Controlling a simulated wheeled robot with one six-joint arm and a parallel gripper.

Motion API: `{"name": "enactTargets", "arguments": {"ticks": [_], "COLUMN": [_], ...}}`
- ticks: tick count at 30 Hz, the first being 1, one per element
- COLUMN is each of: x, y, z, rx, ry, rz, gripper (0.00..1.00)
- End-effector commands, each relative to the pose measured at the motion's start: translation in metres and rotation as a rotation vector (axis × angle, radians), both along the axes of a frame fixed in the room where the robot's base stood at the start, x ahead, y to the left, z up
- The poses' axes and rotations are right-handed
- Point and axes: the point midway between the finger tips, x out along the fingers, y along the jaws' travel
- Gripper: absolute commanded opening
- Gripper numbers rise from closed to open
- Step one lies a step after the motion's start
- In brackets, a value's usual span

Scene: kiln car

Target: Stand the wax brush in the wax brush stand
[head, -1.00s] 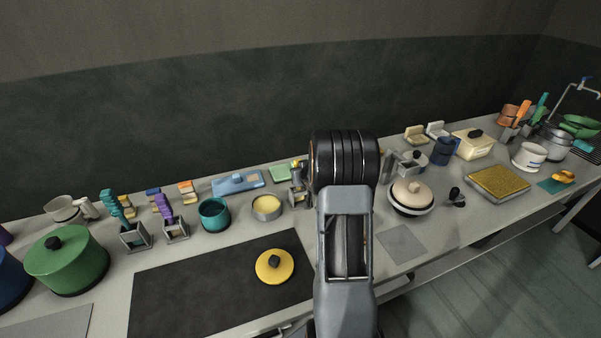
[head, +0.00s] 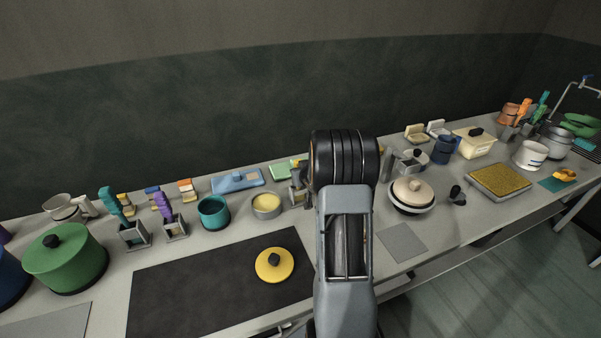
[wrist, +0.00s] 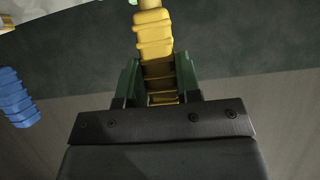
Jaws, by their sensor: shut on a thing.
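A yellow ridged handle (wrist: 154,38), which I take to be the wax brush, is between the two green fingers of my gripper (wrist: 160,82) in the wrist view. My gripper is shut on it. The brush's far end is out of the wrist view. In the head view my arm hides the gripper and most of what it holds. A small grey stand (head: 298,198) stands on the bench just left of my arm, partly hidden. I cannot tell for sure whether it is the wax brush stand, or whether anything held touches it.
Two stands with a teal brush (head: 113,203) and a purple brush (head: 162,205) are at left. A teal pot (head: 213,213) and a yellow-filled tin (head: 266,206) stand left of my arm. A lidded pot (head: 411,195) stands at right. A blue ridged thing (wrist: 17,98) shows in the wrist view.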

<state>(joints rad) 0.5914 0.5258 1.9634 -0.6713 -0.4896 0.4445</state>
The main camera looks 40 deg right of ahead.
Motion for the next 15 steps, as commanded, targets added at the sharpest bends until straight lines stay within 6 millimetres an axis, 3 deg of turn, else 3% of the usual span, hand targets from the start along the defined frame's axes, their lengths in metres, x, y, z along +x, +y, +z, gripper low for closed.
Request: {"name": "enactTargets", "arguments": {"ticks": [11, 12, 15], "x": [0.0002, 0.0002, 0.0001], "y": [-0.0001, -0.0001, 0.0], "z": [-0.0017, -0.0017, -0.0017], "rx": [0.0, 0.0, 0.0], "ry": [-0.001, -0.001, -0.001], "rz": [0.0, 0.0, 0.0], "gripper": [0.0, 0.34, 0.44]}}
